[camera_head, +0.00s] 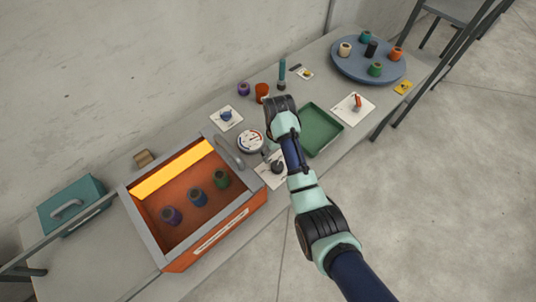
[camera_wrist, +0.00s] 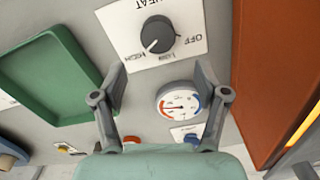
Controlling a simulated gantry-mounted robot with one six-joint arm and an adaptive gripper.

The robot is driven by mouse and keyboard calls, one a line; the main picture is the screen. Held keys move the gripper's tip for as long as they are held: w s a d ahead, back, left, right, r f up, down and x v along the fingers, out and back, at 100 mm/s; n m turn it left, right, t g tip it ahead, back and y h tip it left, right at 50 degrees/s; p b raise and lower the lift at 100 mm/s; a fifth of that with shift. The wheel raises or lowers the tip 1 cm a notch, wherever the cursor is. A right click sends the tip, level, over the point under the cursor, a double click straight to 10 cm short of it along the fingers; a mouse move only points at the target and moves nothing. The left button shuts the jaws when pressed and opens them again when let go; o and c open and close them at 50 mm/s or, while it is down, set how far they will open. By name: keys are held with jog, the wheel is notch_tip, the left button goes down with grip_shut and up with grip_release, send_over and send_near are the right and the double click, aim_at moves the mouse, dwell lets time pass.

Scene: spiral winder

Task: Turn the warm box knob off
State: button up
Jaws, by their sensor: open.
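The dark round heat knob (camera_wrist: 157,35) sits on a white plate marked HIGH, LOW and OFF in the wrist view. Its light mark seems to point down-left, toward HIGH rather than OFF. In the head view the knob (camera_head: 277,167) is beside the warm box (camera_head: 167,260), an orange box with a grey rim and a glowing yellow strip inside. Its orange side (camera_wrist: 270,60) fills the right of the wrist view. My gripper (camera_wrist: 160,82) is open and empty, its fingers apart from the knob. In the head view my gripper (camera_head: 280,105) is beyond the knob, fingertips unclear.
A round gauge (camera_head: 250,140) lies close to the knob. A green tray (camera_head: 318,148) is right of my gripper. A blue knob on a plate (camera_head: 227,117) and an orange cup (camera_head: 262,92) stand behind. A blue-grey turntable (camera_head: 345,70) holds several spools.

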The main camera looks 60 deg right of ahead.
aim_at(278, 165)
jog(key=f+b, duration=0.1)
jog(key=f, duration=0.1)
jog(key=f+b, duration=0.1)
jog(key=f, duration=0.2)
jog(key=s+f+b, duration=0.1)
jog(key=f, duration=0.2)
jog(key=shift+a, duration=0.25)
jog(key=c, duration=1.2)
jog(key=shift+o, duration=0.2)
